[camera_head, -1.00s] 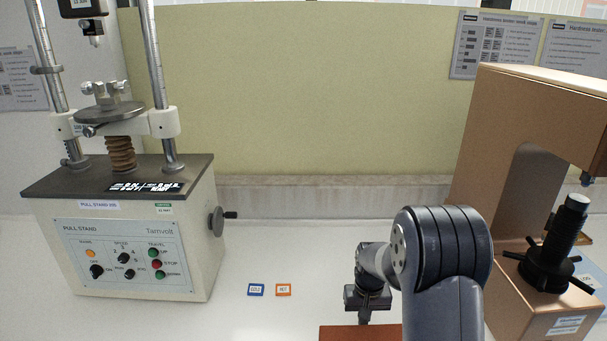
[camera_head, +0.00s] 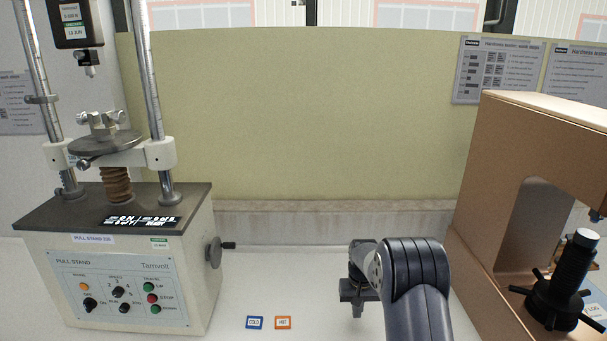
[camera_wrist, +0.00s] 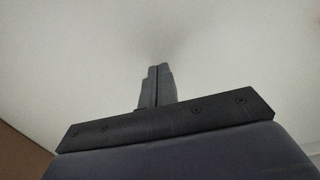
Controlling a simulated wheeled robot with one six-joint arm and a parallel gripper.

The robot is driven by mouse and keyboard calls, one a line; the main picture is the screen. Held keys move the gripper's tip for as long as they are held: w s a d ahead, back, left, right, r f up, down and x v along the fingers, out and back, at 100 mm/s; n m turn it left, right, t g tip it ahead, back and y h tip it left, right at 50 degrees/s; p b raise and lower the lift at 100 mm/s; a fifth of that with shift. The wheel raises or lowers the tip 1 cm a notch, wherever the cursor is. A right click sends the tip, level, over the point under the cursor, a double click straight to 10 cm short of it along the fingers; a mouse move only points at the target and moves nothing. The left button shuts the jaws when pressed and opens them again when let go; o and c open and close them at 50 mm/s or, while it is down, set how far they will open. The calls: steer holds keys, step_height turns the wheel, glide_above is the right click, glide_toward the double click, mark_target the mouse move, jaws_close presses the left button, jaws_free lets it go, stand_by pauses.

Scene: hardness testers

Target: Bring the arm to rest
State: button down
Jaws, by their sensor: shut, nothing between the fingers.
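My gripper shows in the wrist view (camera_wrist: 156,86) with its fingers shut together and nothing between them, over a plain pale surface. In the head view my arm (camera_head: 415,275) stands bent at the lower right, and the wrist part at its left end (camera_head: 357,289) hangs over the white bench. The fingertips are not clear in the head view.
A pull stand (camera_head: 120,270) stands at the left, and a brown hardness tester (camera_head: 495,180) with a black spoked handwheel is close to the right of my arm. A blue card (camera_head: 254,322) and an orange card (camera_head: 283,322) lie on the bench between. A low wall is behind.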

steer(key=w+p, duration=0.1)
steer(key=w, duration=0.3)
steer(key=shift+w, duration=0.15)
steer(key=shift+w+f, duration=0.15)
steer(key=shift+w, duration=0.55)
steer(key=shift+w+b, duration=0.35)
steer(key=shift+w, duration=0.8)
steer(key=shift+a, duration=0.1)
